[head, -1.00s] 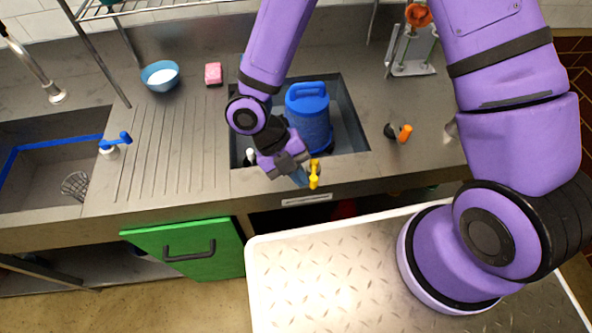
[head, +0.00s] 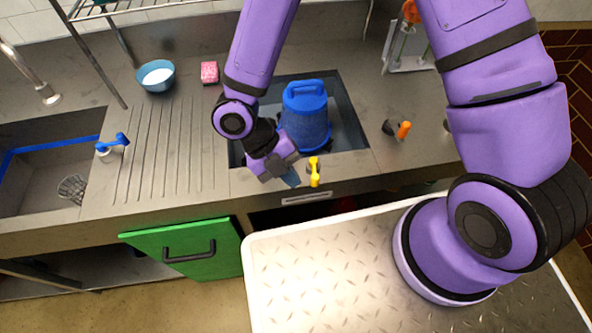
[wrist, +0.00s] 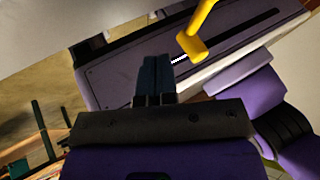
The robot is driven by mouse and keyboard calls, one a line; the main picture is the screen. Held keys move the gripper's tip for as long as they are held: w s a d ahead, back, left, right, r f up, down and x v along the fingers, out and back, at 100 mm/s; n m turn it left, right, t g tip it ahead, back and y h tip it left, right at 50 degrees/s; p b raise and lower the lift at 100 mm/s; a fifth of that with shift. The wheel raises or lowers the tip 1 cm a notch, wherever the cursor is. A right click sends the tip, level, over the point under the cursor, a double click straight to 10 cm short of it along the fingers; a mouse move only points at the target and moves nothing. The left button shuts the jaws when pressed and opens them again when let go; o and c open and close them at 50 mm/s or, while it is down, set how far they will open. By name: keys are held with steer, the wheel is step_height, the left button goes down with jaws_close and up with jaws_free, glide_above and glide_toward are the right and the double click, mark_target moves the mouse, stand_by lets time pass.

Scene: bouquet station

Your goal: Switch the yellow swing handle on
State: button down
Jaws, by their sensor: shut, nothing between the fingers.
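The yellow swing handle (head: 314,178) is at the front edge of the counter, just in front of the sink. It also shows in the wrist view (wrist: 196,38) as a bar with a thick knob end, to the right of my fingertips. My gripper (head: 292,180) is just left of the handle in the head view. In the wrist view its fingers (wrist: 155,62) are together and empty. There is a small gap between them and the handle.
A blue canister (head: 305,112) stands in the sink (head: 347,128) behind the handle. An orange handle (head: 404,130) is to its right and a blue handle (head: 122,139) far left. A green cabinet door (head: 190,262) hangs open below the counter.

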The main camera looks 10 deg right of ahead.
steer(key=a, duration=0.1)
steer(key=w+a+r, duration=0.1)
steer(key=a, duration=0.1)
steer(key=shift+w+r, duration=0.1)
steer(key=shift+w, duration=0.05)
steer(key=v, duration=0.8)
steer(key=shift+d+r, duration=0.2)
steer(key=w+d+r+m+t+y, duration=0.1)
steer(key=w+d+r+m+t, duration=0.1)
steer(key=d+r+m, duration=0.65)
steer(key=w+d+r+m+t+y, duration=0.1)
steer(key=w+d+r+m, duration=0.2)
steer(key=d+r+m, duration=0.5)
steer(key=s+d+r+m+t+y, duration=0.3)
steer(key=s+d+r+m+t, duration=0.4)
steer(key=m, duration=1.3)
steer(key=s+d+r, duration=0.3)
steer(key=d+r, duration=0.2)
steer(key=shift+s+d+r+m+y, duration=0.25)
steer(key=shift+d+m+y, duration=0.1)
steer(key=shift+d+y, duration=0.05)
